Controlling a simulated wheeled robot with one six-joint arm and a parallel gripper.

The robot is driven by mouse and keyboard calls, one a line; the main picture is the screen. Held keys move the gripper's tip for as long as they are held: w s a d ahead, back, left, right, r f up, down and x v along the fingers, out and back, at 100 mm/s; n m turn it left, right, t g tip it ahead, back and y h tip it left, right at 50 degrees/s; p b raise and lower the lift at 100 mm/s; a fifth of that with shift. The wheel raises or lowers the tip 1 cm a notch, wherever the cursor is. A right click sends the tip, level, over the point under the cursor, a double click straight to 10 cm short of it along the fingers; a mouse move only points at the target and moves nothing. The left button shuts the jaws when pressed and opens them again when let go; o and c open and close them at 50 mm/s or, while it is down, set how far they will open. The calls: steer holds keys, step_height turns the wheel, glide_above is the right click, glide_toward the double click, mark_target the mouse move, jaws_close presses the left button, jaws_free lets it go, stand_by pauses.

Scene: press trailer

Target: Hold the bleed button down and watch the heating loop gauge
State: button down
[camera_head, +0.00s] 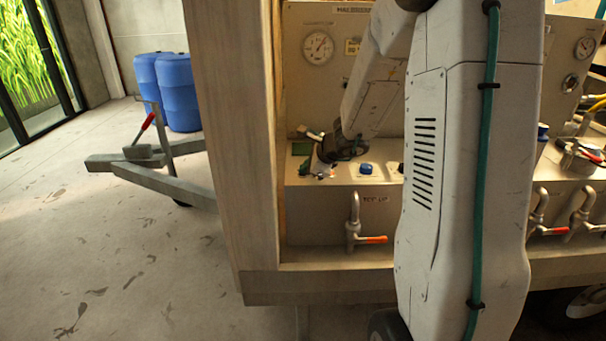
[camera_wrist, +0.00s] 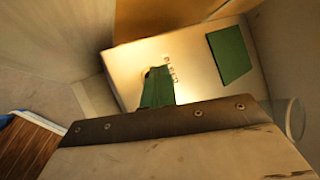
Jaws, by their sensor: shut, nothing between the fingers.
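My gripper (camera_head: 320,168) is shut and empty, low over the left end of the beige console top (camera_head: 338,179). In the wrist view its green fingertips (camera_wrist: 157,88) point at the console beside small printed marks. A dark rim shows at their edge, but the fingers hide what is under them. I cannot tell whether a button is there or pressed. A blue button (camera_head: 365,169) stands uncovered to the right of the gripper. A round white gauge (camera_head: 318,47) is on the upright panel above; its dial is too small to read.
A green plate (camera_wrist: 229,55) lies beside the fingertips. A tap with an orange handle (camera_head: 367,239) is on the console front. A wooden post (camera_head: 236,150) borders the left. My arm hides the panel's middle. Another gauge (camera_head: 586,47) is at right.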

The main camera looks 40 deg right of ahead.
steer(key=shift+r, duration=0.8)
steer(key=shift+r, duration=2.5)
